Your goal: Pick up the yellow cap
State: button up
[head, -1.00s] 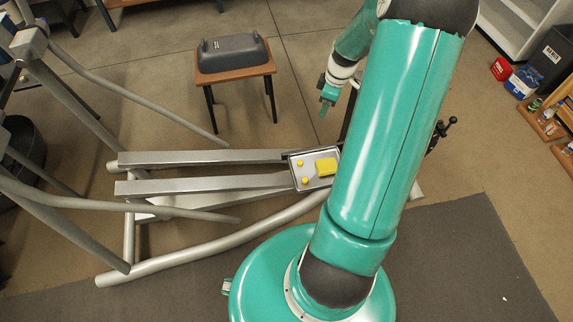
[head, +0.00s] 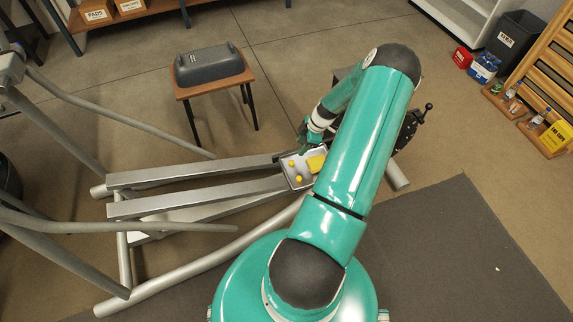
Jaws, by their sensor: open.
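A small grey tray (head: 284,173) sits at the right end of the elliptical machine's silver rails. In it are two small round yellow caps, the upper one (head: 291,163) and the lower one (head: 298,179), and a larger yellow block (head: 316,163) on the right. Which piece the task means by the yellow cap I cannot tell. My gripper (head: 303,149) is at the tray's upper edge, close to the upper cap and the block. It is open, and its fingertips are small and hard to make out. My arm covers the area right of the tray.
The machine's silver rails (head: 200,174) and curved tubes run to the left. A small wooden table (head: 213,87) with a dark grey housing (head: 208,66) stands behind. Bins, a wooden rack (head: 540,75) and a yellow box (head: 556,138) are at right.

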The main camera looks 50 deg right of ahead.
aim_at(292, 162)
jog(key=x, duration=0.7)
jog(key=d+x, duration=0.1)
jog(key=x, duration=0.3)
jog(key=shift+s+a+f, duration=0.1)
jog(key=shift+s+f, duration=0.2)
jog(key=shift+f, duration=0.1)
jog(key=shift+c, duration=0.3)
grip_shut()
